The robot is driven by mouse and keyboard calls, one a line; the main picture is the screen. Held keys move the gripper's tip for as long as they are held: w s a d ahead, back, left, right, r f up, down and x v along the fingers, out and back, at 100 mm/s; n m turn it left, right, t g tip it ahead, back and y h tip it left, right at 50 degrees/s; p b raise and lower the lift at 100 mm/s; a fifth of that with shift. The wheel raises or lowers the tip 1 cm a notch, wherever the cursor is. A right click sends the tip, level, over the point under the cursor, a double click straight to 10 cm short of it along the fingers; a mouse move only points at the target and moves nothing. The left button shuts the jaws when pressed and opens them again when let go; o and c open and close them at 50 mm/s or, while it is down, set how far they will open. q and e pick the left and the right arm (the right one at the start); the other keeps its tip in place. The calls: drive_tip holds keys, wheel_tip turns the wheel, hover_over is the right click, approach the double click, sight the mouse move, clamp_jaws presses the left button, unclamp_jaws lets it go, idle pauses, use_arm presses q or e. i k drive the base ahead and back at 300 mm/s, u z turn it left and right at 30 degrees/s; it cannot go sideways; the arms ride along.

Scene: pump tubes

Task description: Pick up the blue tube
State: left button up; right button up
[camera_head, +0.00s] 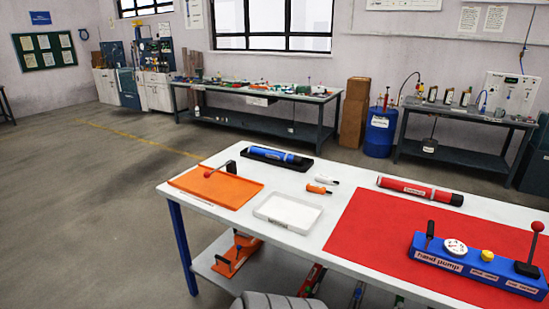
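The blue tube (275,154) lies on its side in a black tray (305,165) at the far left part of the white table. It has a pale label and a dark end on the right. Neither of my grippers shows in the head view. A grey ribbed shape at the bottom edge may be part of my body; I cannot tell.
Floor left of the table is clear.

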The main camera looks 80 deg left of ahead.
sight(287, 158)
drive_tip(key=u, duration=4.25)
drive_tip(key=i, duration=5.2)
drive_tip(key=z, duration=2.6)
